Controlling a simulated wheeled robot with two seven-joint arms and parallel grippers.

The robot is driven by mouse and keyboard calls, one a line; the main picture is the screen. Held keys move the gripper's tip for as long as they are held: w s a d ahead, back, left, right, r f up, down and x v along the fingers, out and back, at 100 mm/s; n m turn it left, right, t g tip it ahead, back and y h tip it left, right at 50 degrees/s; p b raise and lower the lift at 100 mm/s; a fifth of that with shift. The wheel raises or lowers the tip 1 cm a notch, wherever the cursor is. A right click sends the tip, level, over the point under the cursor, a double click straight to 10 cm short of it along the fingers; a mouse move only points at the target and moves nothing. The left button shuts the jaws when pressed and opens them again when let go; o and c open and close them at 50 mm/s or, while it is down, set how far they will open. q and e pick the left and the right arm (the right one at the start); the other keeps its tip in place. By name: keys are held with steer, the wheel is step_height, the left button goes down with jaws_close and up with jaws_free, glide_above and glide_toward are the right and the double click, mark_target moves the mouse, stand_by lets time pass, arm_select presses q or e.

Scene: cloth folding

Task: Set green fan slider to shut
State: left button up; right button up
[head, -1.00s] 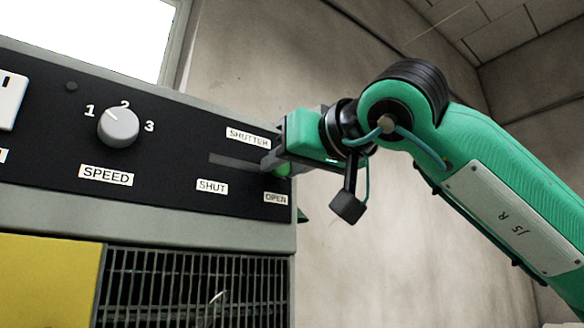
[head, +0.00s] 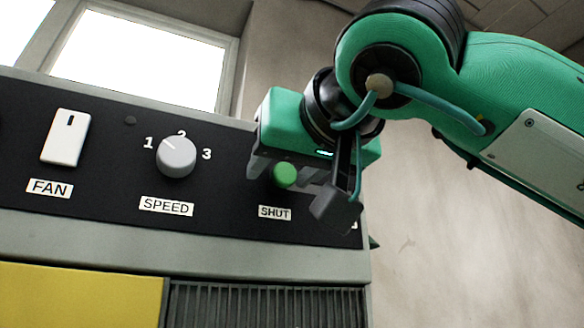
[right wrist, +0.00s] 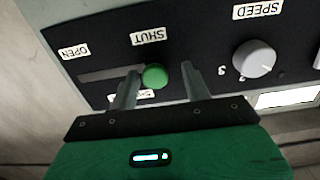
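The green slider knob (head: 285,174) sits above the SHUT label (head: 275,212) on the black panel. In the right wrist view, seen upside down, the knob (right wrist: 154,76) is at the SHUT end of its slot (right wrist: 108,73), and the bare slot runs toward the OPEN label (right wrist: 75,52). My right gripper (right wrist: 160,70) is open with one finger on each side of the knob. The finger on the OPEN side is very close to the knob; I cannot tell if it touches. In the head view my right gripper (head: 282,172) hides the SHUTTER label and most of OPEN. My left gripper is out of view.
Left of the slider are the grey SPEED knob (head: 176,157) and the white FAN switch (head: 66,138). Below are a yellow panel (head: 75,296) and a dark grille (head: 265,305). Open space lies right of the machine's edge, before a bare wall (head: 450,240).

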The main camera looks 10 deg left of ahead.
steer(key=shift+a, duration=0.1)
steer(key=shift+w, duration=0.1)
steer(key=shift+s+d+f+b, duration=0.15)
steer(key=shift+s+d+b, duration=0.25)
steer(key=shift+d, duration=0.15)
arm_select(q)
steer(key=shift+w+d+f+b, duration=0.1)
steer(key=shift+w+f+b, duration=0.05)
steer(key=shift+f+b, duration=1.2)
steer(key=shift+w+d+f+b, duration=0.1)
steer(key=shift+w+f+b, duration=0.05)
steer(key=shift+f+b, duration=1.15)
arm_select(e)
steer(key=v, duration=1.2)
steer(key=shift+s, duration=0.45)
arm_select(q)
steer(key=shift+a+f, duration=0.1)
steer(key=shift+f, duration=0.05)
